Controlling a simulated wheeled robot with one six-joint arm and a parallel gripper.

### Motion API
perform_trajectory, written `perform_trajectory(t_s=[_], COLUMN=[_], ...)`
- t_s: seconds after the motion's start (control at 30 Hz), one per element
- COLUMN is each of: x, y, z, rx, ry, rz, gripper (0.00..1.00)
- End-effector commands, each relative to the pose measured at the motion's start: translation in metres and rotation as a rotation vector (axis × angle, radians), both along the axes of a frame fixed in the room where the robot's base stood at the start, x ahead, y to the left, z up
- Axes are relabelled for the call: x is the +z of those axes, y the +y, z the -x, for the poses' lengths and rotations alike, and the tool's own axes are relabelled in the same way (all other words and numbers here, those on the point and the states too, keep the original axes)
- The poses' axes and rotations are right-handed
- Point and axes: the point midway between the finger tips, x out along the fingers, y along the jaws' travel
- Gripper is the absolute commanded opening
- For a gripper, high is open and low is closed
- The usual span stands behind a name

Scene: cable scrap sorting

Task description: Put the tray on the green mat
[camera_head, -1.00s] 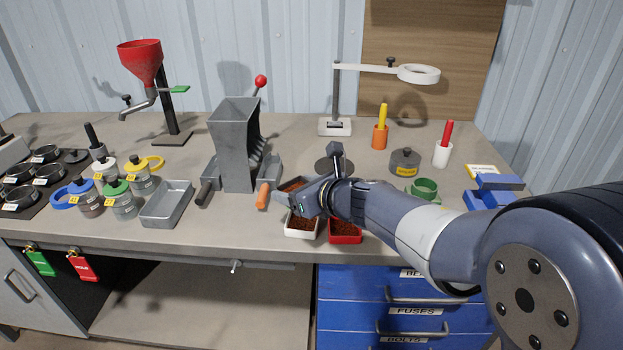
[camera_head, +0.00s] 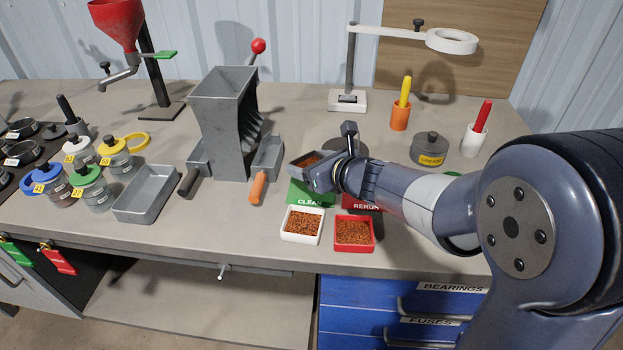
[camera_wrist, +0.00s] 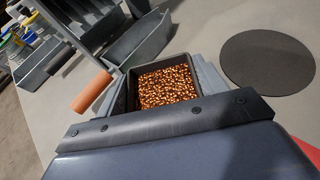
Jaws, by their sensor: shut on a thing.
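My gripper (camera_head: 318,172) is shut on a small dark tray (camera_head: 300,160) of copper-coloured granules. The wrist view shows the tray's dark rim (camera_wrist: 150,67) between the grey fingers (camera_wrist: 165,85). The green mat (camera_head: 298,193), marked CLEAN, lies on the bench below the gripper, its front part showing. The gripper and tray hide its back part in the head view. The tray appears to be above the mat, but I cannot tell the height of the gap.
A white tray (camera_head: 287,236) and a red tray (camera_head: 340,246) of granules stand in front. A partly hidden red mat (camera_head: 372,208) is to the right. A dark round disc (camera_wrist: 268,63) lies behind. The grey machine's scoop with the orange handle (camera_head: 258,187) is close on the left.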

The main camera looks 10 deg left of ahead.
Motion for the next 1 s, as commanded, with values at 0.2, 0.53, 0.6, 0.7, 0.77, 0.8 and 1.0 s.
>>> perform_trajectory(t_s=[0.2, 0.53, 0.6, 0.7, 0.77, 0.8, 1.0], x=[-0.032, -0.034, -0.036, -0.036, -0.036, -0.036, -0.036], y=[0.000, 0.000, 0.000, 0.000, 0.000, 0.000, 0.000], z=[0.000, 0.000, 0.000, 0.000, 0.000, 0.000, 0.000], rx=[-0.001, -0.001, -0.001, -0.001, -0.001, -0.001, -0.001], ry=[0.003, 0.000, 0.000, 0.000, 0.001, 0.001, 0.001], rz=[0.001, 0.000, 0.000, 0.001, 0.000, 0.000, 0.000], gripper=[0.41, 0.41, 0.41, 0.71, 0.76, 0.79, 0.89])
